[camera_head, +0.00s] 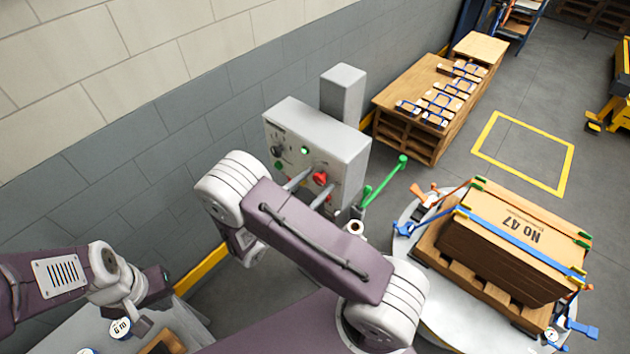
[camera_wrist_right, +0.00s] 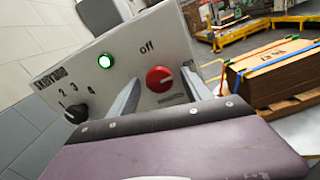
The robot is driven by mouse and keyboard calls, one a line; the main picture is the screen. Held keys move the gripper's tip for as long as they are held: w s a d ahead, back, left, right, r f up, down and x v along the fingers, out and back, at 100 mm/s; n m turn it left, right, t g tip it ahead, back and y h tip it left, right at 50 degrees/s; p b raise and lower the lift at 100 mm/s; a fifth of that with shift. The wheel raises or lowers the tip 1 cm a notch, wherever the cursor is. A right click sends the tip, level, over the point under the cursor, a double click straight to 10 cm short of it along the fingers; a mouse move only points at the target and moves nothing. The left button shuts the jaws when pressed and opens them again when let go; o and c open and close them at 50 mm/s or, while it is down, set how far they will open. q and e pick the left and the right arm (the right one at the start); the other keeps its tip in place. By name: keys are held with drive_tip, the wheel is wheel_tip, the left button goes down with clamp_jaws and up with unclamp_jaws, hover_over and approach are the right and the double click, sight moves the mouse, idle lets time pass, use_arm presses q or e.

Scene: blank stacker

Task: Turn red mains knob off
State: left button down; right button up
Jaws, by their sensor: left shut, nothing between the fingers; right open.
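The red mains knob (camera_head: 320,179) sits on the front of a grey control box (camera_head: 330,137). In the right wrist view the red knob (camera_wrist_right: 159,79) shows with the word "off" above it and to its left. My right gripper (camera_head: 309,187) is open, with one finger on each side of the knob. In the right wrist view its fingers (camera_wrist_right: 163,95) flank the knob; I cannot tell whether they touch it. My left gripper (camera_head: 141,305) is shut and empty at the lower left, far from the box.
A lit green lamp (camera_wrist_right: 106,61) and a black selector knob (camera_wrist_right: 76,113) are on the same panel. A green-handled lever (camera_head: 384,182) stands right of the box. A strapped crate (camera_head: 515,240) sits on a round turntable (camera_head: 455,330). A wall (camera_head: 130,140) runs behind the box.

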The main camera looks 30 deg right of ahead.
drive_tip(key=shift+a, duration=0.1)
clamp_jaws()
drive_tip(key=shift+r+n, duration=0.1)
drive_tip(key=shift+n, duration=0.2)
drive_tip(key=n+p, duration=0.1)
drive_tip(key=n, duration=0.3)
drive_tip(key=shift+p, duration=0.35)
drive_tip(key=n+p, duration=0.1)
drive_tip(key=n, duration=0.3)
drive_tip(key=shift+s, duration=0.1)
drive_tip(key=n+p, duration=0.1)
drive_tip(key=n, duration=0.4)
drive_tip(key=shift+p, duration=0.3)
drive_tip(key=n, duration=0.4)
drive_tip(key=shift+p, duration=0.4)
drive_tip(key=shift+n, duration=0.3)
